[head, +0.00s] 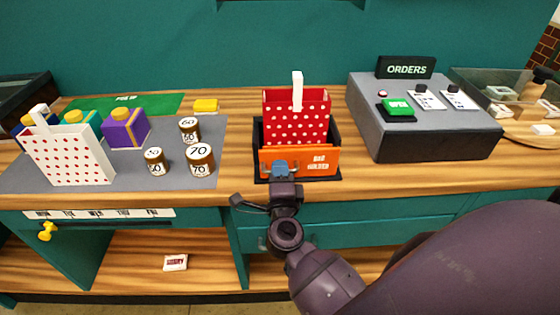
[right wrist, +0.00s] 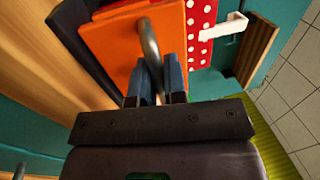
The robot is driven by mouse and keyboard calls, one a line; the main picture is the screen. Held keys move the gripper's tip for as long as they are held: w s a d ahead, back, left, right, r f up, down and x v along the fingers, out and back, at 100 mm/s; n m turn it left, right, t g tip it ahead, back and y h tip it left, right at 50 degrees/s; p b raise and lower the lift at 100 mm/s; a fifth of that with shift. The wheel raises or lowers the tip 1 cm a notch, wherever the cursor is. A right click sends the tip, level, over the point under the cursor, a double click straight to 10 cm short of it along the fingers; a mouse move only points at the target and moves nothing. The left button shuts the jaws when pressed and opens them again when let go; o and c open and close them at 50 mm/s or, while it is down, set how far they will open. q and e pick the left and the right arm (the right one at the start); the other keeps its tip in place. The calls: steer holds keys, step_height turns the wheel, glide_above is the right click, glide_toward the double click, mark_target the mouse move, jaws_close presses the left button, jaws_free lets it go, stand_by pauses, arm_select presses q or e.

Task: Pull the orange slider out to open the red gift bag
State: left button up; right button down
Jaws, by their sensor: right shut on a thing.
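The red gift bag (head: 296,118) with white dots and a white handle stands upright in the black bag holder (head: 338,151) at the middle of the counter. The orange slider (head: 320,161) forms the front of the holder, against the lower front of the bag. My right gripper (head: 281,171) is shut on the slider's grey handle at its left part. In the right wrist view the blue fingers (right wrist: 160,80) close around the grey bar handle (right wrist: 149,47) on the orange slider (right wrist: 112,45). My left gripper is not in view.
A white dotted bag (head: 70,155), several coloured boxes and round weights (head: 200,159) stand on the grey mat at left. The grey orders console (head: 420,130) is at right. Counter between mat and holder is clear.

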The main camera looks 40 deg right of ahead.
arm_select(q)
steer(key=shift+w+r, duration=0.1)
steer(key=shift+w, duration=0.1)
arm_select(e)
steer(key=shift+s+a, duration=0.1)
steer(key=shift+s, duration=0.05)
steer(key=c, duration=1.2)
jaws_free()
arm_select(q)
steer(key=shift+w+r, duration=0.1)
arm_select(e)
steer(key=shift+s, duration=0.1)
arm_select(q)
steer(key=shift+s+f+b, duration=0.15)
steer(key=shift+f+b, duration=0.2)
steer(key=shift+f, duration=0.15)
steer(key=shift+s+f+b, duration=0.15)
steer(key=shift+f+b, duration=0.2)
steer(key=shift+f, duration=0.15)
arm_select(e)
steer(key=v, duration=1)
steer(key=shift+s+a, duration=0.2)
steer(key=shift+s, duration=0.05)
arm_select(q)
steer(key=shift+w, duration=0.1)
